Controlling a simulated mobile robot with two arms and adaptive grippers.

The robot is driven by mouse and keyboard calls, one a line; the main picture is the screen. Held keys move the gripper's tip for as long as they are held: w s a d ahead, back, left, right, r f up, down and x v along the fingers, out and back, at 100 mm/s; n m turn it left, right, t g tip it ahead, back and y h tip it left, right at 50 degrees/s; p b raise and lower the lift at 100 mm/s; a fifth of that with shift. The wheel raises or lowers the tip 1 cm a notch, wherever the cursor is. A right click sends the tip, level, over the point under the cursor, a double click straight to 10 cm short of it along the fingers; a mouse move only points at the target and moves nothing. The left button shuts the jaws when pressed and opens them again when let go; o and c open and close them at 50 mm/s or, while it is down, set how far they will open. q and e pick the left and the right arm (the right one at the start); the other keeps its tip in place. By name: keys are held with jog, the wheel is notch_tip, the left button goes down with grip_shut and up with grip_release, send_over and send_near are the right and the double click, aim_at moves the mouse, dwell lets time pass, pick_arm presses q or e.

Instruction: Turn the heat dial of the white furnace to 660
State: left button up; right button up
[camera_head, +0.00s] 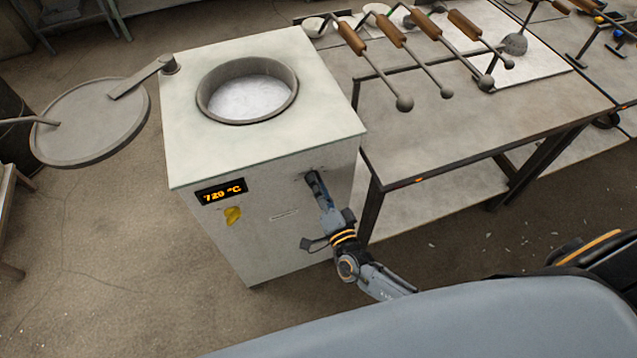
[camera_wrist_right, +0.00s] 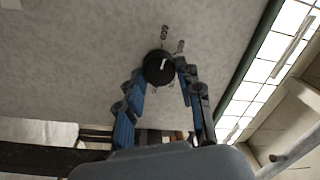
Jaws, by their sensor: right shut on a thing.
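The white furnace (camera_head: 265,150) stands at the left of centre in the head view, its round top opening holding pale, bright contents. Its front display (camera_head: 221,192) shows orange digits that look like 720 °C. The heat dial (camera_wrist_right: 158,67) is a black round knob with a small white mark, seen in the right wrist view on the furnace's front face. My right gripper (camera_head: 315,182) reaches up to the front face and mostly hides the dial in the head view. In the right wrist view its two fingers (camera_wrist_right: 160,76) are shut on the dial from both sides. My left gripper is not in view.
A round lid (camera_head: 92,122) on a swing arm is turned out to the left of the furnace. A yellow sticker (camera_head: 232,215) sits below the display.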

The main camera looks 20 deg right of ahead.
jog(key=shift+r+n, duration=0.1)
jog(key=shift+n, duration=0.6)
jog(key=o, duration=1.2)
jog(key=s, duration=0.8)
jog(key=s+d, duration=0.1)
jog(key=s, duration=0.3)
jog(key=shift+f, duration=0.35)
jog(key=shift+w, duration=0.1)
